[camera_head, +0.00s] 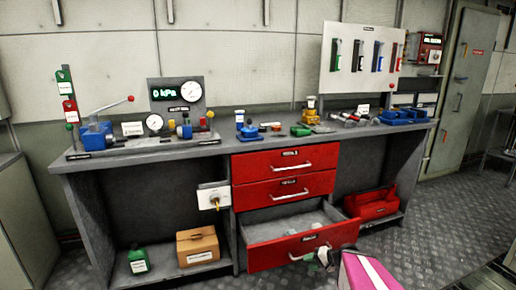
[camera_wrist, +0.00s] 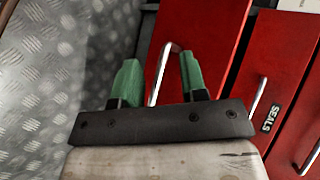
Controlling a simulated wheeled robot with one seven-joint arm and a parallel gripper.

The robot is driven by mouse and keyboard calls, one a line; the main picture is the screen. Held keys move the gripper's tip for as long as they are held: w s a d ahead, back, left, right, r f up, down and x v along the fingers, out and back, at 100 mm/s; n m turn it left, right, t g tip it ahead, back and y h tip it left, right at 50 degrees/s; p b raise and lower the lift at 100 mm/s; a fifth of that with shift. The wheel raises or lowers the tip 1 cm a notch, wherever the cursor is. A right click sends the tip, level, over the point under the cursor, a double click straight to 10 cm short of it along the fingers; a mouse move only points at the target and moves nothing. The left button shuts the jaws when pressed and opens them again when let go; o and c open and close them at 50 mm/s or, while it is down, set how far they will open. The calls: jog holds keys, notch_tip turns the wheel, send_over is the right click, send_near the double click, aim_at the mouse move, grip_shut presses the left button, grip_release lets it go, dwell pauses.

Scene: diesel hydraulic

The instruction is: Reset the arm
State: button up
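My gripper (camera_wrist: 160,60) is open, with its two green fingers apart. It also shows in the head view (camera_head: 325,258), at the front of the pulled-out bottom drawer (camera_head: 276,256). My pink and white arm comes in from the bottom right of the head view. The drawer's grey inside is visible, with small pale items in it.
Two shut red drawers (camera_head: 284,172) sit above the open one. A grey workbench (camera_head: 210,146) carries gauges, tools and blue trays. A red toolbox (camera_head: 371,205) stands right of the drawers, a cardboard box (camera_head: 198,246) on the left lower shelf.

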jog(key=s+a+r+n+g+h, duration=0.3)
jog(key=a+r+n+g+h, duration=0.1)
jog(key=r+h, duration=0.6)
jog(key=shift+a+n, duration=0.25)
jog(key=shift+n, duration=0.35)
dwell(0.4)
